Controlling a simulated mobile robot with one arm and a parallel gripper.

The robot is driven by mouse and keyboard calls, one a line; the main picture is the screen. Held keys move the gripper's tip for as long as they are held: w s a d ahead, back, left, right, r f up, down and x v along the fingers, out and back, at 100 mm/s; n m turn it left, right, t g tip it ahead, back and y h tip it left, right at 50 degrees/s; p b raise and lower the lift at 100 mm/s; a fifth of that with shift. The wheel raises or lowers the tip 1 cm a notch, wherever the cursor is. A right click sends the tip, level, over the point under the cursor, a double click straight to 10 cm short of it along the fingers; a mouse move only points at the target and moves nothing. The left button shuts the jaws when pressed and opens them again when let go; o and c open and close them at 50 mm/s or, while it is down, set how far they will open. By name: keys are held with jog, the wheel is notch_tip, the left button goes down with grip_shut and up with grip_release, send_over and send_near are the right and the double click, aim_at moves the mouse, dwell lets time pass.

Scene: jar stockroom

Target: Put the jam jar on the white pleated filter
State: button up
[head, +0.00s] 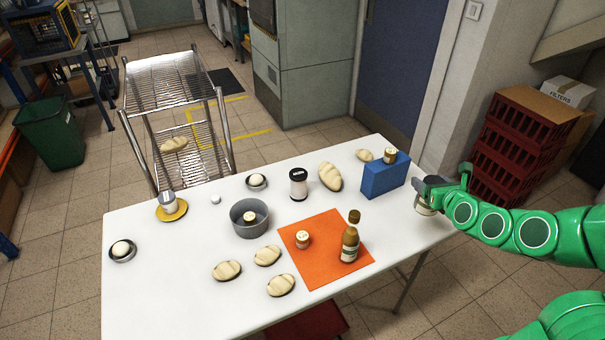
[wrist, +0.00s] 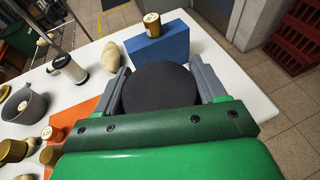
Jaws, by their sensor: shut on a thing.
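My gripper (wrist: 160,90) is shut on a jar with a round black lid (wrist: 158,88). In the head view my gripper (head: 432,190) is at the table's right end, with the jar's pale lower part (head: 425,209) showing under it. Its contents and label cannot be read, so I cannot tell if it is the jam jar. Whether it touches the table is unclear. Another jar with a black lid and white label (head: 298,184) stands mid-table; it also shows in the wrist view (wrist: 70,69). I cannot make out a white pleated filter in either view.
An orange mat (head: 315,268) bears a small jar (head: 303,239) and a bottle (head: 349,246). A grey pot (head: 236,226), loaves and a yellow plate (head: 181,211) lie farther left.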

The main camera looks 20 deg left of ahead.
jog(key=a+r+n+g+y, duration=0.1)
jog(key=a+r, duration=0.1)
jog(key=a, duration=0.6)
jog(key=a+r+n+g+y, duration=0.1)
jog(key=a+r+n+y, duration=0.1)
jog(key=a, duration=0.6)
jog(key=shift+s+a+r+n+g, duration=0.15)
jog(key=shift+s+a+n+g, duration=0.15)
jog(key=shift+s+a, duration=0.1)
jog(key=s+a+r+n+g+y, duration=0.1)
jog(key=s+a, duration=0.1)
jog(key=a, duration=0.4)
jog(key=s+a+r+n+g, duration=0.1)
jog(key=a+r, duration=0.1)
jog(key=a, duration=0.4)
jog(key=s+a+r+n+g+y, duration=0.1)
jog(key=s+a+r, duration=0.1)
jog(key=a, duration=0.4)
jog(key=shift+s+r+y, duration=0.2)
jog(key=shift+s+y, duration=0.1)
jog(key=shift+w+a+f, duration=1.2)
jog(key=shift+w+f, duration=0.75)
jog(key=shift+f, duration=0.2)
jog(key=shift+w+a+f, duration=1.15)
jog(key=shift+w+f, duration=0.85)
jog(key=shift+f, duration=0.15)
jog(key=shift+w+a+f, duration=1.2)
jog(key=shift+w+f, duration=0.75)
jog(key=shift+f, duration=0.2)
